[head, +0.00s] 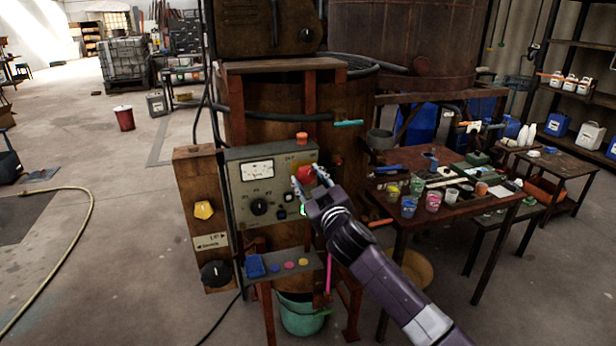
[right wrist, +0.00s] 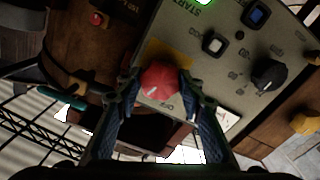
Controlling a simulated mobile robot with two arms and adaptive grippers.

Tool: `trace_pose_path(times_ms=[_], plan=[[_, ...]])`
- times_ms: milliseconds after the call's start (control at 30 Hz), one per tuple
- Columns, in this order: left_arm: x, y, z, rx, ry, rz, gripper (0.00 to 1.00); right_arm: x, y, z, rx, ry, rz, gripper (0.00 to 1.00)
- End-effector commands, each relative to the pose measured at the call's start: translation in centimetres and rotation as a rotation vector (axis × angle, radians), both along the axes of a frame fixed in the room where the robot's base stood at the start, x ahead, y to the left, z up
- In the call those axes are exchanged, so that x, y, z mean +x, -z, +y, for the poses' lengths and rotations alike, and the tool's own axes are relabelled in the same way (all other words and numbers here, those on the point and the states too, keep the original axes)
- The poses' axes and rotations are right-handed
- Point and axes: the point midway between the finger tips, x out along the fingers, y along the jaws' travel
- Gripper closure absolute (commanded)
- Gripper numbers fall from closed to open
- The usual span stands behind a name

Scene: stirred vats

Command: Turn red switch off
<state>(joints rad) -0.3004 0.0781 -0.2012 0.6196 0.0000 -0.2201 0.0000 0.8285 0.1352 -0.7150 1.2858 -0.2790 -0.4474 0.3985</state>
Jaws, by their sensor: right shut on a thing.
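The red switch (head: 304,173) is a red knob on a yellow plate at the right side of the grey control panel (head: 240,206). In the right wrist view the red switch (right wrist: 160,81) sits between my fingertips, with a pale mark on its face. My right gripper (head: 308,180) reaches the panel from the lower right and is shut on the red switch. The fingers hide the sides of the switch. In the right wrist view a green lit button (right wrist: 203,1) shows at the top edge, by the word START. My left gripper is not in view.
The panel also has a meter (head: 257,170), a black knob (head: 259,206) and an orange-red lamp or button (head: 301,137) on top. A yellow knob (head: 204,210) is on the wooden post at left. A table (head: 400,212) with cups stands at right. The floor at left is open.

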Motion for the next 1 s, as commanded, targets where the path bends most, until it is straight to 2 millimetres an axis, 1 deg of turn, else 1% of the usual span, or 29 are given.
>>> trace_pose_path(times_ms=[33,700,1000], plan=[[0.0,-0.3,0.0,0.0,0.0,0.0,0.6,0.0,-0.1,0.0,-0.045,0.001,-0.013,0.89],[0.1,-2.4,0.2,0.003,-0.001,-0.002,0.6,0.0,-0.1,0.0,-0.651,0.0,-0.209,0.89],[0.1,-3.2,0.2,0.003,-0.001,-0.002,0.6,0.0,0.0,0.0,-0.887,-0.001,-0.285,0.89]])
